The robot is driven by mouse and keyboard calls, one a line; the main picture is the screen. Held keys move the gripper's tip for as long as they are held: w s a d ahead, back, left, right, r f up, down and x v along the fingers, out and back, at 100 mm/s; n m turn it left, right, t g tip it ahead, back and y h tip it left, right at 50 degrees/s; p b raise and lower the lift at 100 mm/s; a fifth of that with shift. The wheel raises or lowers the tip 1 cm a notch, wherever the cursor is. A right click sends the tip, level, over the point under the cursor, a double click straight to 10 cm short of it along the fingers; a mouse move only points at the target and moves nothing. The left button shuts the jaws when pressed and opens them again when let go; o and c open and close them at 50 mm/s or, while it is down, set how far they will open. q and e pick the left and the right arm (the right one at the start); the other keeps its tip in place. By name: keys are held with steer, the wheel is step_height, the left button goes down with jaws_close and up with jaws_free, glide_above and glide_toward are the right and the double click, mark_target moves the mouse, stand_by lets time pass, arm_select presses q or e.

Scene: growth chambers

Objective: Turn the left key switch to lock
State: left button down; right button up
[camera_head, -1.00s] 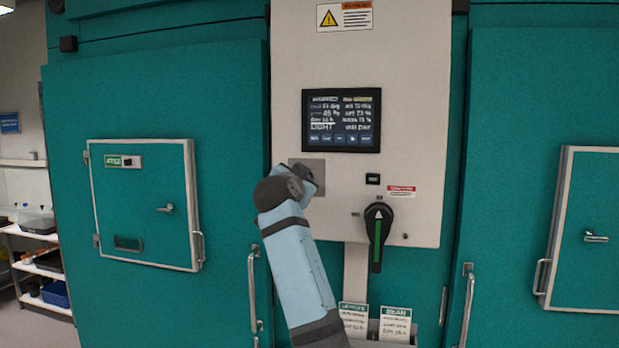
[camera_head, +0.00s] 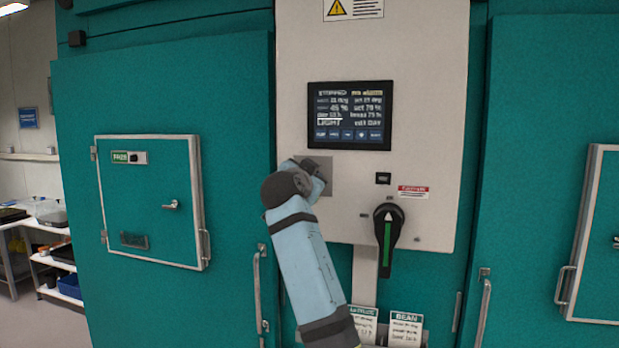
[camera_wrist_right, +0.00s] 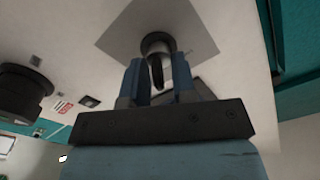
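A black key switch (camera_wrist_right: 157,50) stands out from a grey square plate in the right wrist view. In the head view this plate (camera_head: 327,178) sits on the pale control panel, below and left of the screen, and my arm hides the switch. My right gripper (camera_wrist_right: 158,88) is at the switch, one blue finger on each side of its dark key (camera_wrist_right: 157,72). The fingers stand apart and seem to leave small gaps beside the key; contact is unclear. The key's exact angle is hard to read. My left gripper is not in view.
A black rotary handle (camera_head: 387,240) with a green stripe hangs down right of my arm. A small hatch (camera_head: 152,200) with a green label is at left, another hatch (camera_head: 597,240) at right. Label cards (camera_head: 405,330) stand below.

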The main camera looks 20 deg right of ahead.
steer(key=shift+c, duration=1.4)
steer(key=n+p, duration=0.1)
steer(key=n, duration=0.3)
steer(key=shift+r+n, duration=0.15)
steer(key=shift+n, duration=0.25)
steer(key=n+p, duration=0.1)
steer(key=n, duration=0.2)
steer(key=shift+w+a+n, duration=0.1)
steer(key=shift+a+n, duration=0.05)
steer(key=shift+n, duration=0.15)
steer(key=shift+n+p, duration=0.8)
steer(key=shift+n, duration=0.9)
